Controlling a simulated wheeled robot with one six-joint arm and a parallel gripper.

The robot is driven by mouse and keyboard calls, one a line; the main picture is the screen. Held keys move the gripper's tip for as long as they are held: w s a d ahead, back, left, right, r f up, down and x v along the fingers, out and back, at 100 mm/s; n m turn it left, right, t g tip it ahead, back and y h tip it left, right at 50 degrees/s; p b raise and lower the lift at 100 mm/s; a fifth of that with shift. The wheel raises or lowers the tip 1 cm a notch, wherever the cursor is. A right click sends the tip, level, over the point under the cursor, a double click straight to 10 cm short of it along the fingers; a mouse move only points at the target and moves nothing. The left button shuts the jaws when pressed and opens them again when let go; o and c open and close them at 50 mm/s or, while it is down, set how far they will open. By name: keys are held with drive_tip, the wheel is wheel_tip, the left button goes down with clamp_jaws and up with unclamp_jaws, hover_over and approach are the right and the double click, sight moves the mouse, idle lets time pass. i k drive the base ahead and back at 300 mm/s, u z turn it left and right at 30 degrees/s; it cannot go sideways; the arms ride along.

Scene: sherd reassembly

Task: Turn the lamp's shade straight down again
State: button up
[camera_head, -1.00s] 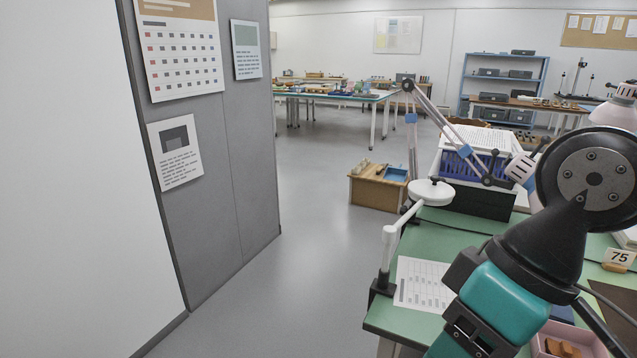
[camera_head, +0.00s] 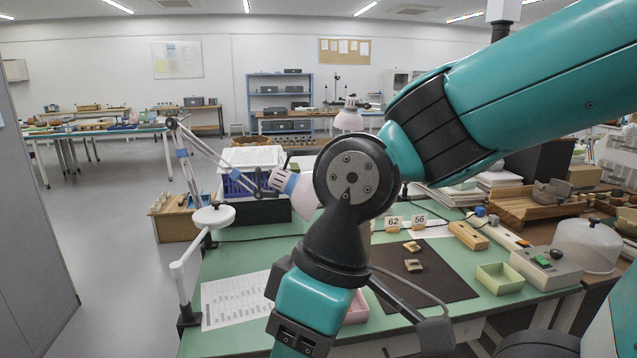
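A jointed lamp with a grey, spring-type arm (camera_head: 215,150) stands at the left back of the green bench (camera_head: 225,262). Its arm bends at a high elbow and comes down to the right to a dark joint. The pale shade (camera_head: 302,197) hangs on a ribbed white neck with a blue band. The shade looks tilted, pointing down and to the right; my arm hides much of it, so its opening and exact angle cannot be told. My arm's round joint is in front of it; whether they touch cannot be told. My gripper's fingers do not show.
A white round-headed lamp (camera_head: 213,217) on a clamped arm is at the bench's left edge, beside a printed sheet (camera_head: 236,300). A dark mat (camera_head: 440,282) holds sherds. A green tray (camera_head: 500,278) and clear dome (camera_head: 585,246) are at right. Floor at left is clear.

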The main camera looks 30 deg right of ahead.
sight(300, 188)
drive_tip(key=z, duration=0.45)
drive_tip(key=k, duration=0.95)
drive_tip(key=u, duration=0.25)
drive_tip(key=i, duration=0.65)
drive_tip(key=u, duration=0.55)
drive_tip(key=i, duration=0.8)
drive_tip(key=z, duration=0.65)
drive_tip(key=i, duration=0.5)
drive_tip(key=z, duration=0.45)
